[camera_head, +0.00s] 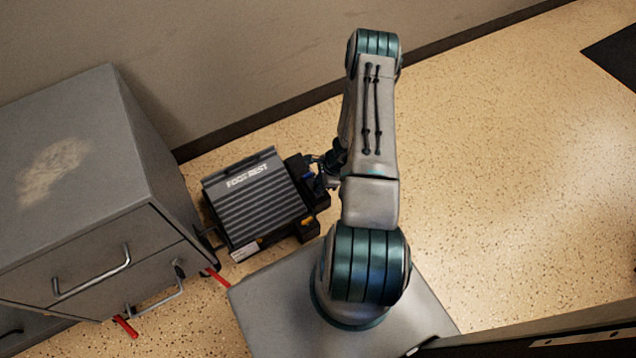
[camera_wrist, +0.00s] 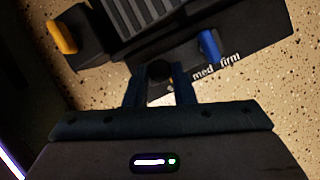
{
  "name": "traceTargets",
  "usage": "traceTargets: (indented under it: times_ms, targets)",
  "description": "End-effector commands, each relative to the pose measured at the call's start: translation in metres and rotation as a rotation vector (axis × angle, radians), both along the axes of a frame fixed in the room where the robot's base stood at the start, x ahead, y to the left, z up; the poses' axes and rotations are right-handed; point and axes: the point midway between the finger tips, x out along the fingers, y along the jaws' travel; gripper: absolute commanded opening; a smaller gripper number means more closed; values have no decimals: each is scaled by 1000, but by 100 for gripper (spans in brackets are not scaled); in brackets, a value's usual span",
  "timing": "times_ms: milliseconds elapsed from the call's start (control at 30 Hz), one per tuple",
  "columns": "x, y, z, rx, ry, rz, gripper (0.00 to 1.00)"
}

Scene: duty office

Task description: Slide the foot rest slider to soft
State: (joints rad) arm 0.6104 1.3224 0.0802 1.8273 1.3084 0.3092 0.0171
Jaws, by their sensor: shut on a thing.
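In the wrist view my gripper (camera_wrist: 160,82) is shut on the slider's round black knob (camera_wrist: 160,71). The printed words "med" and "firm" (camera_wrist: 217,70) lie to the right of the knob. No "soft" label can be read; my fingers cover part of the strip there. A blue part (camera_wrist: 209,43) and a yellow part (camera_wrist: 62,37) stand apart from my fingers.
The grey drawer cabinet (camera_head: 75,170) stands close to the left of the foot rest, with red parts (camera_head: 125,327) at its base. The wall (camera_head: 230,60) runs behind. Speckled floor (camera_head: 500,180) is open to the right.

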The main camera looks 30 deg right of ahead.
Motion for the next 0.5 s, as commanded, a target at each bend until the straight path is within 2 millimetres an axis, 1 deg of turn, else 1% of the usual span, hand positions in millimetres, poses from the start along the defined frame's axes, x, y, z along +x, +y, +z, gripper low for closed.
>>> traceTargets:
  times_ms: [33, 67, 100, 167, 400, 500]
  targets:
    - [-5, 2, -1, 9, 8, -1, 0]
    - [-5, 2, -1, 9, 8, -3, 0]
    - [-6, 1, -1, 10, 8, -4, 28]
    - [-6, 1, -1, 10, 8, -5, 45]
    - [-4, 1, 0, 9, 5, -4, 45]
    - [-4, 0, 3, 8, 4, -4, 45]
